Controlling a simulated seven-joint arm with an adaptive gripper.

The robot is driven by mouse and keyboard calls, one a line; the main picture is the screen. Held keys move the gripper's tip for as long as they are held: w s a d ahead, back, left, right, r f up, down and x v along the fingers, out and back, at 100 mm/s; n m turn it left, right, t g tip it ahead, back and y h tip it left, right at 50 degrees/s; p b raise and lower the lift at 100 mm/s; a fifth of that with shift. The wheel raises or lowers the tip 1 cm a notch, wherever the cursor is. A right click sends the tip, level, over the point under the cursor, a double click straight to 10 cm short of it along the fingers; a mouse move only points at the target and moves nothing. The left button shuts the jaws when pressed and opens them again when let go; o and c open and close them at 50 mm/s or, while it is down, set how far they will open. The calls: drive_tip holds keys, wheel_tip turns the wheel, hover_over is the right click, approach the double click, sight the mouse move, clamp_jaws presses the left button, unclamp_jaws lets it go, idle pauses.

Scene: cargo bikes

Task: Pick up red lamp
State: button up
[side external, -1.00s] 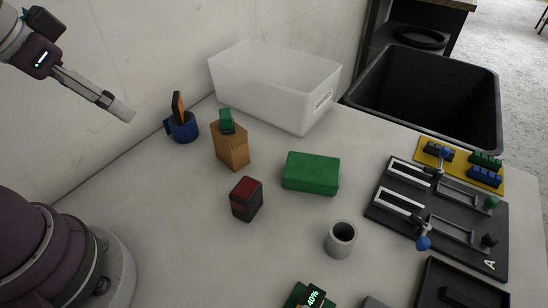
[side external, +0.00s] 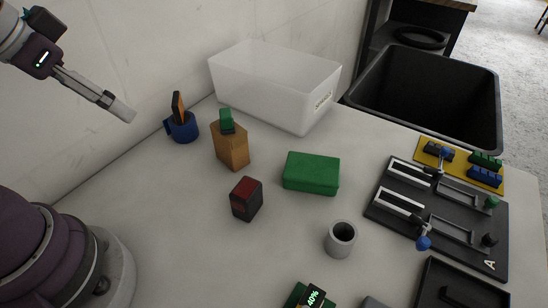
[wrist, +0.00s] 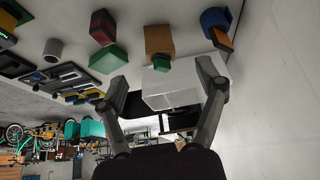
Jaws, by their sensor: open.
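The red lamp (side external: 247,198), a small dark box with a red top, stands on the table near its middle in the side external view. It also shows in the wrist view (wrist: 102,27), near the top edge. My gripper (side external: 124,110) is at the upper left of the side external view, raised above the table and well apart from the lamp. In the wrist view its two fingers (wrist: 168,88) are spread wide with nothing held between them.
A green box (side external: 311,173) stands right of the lamp, and a wooden block (side external: 232,150) with a green piece on top stands behind it. The table left of the lamp is clear.

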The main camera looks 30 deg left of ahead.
drive_tip(key=shift+o, duration=1.1)
drive_tip(key=m+g, duration=0.5)
drive_tip(key=m, duration=1.1)
hover_over(245, 188)
wheel_tip(245, 188, down, 7)
drive_tip(key=shift+m+g, duration=0.3)
drive_tip(key=shift+m, duration=0.2)
wheel_tip(245, 188, down, 11)
drive_tip(key=c, duration=1.3)
drive_tip(key=shift+o, duration=0.2)
drive_tip(key=shift+r, duration=0.1)
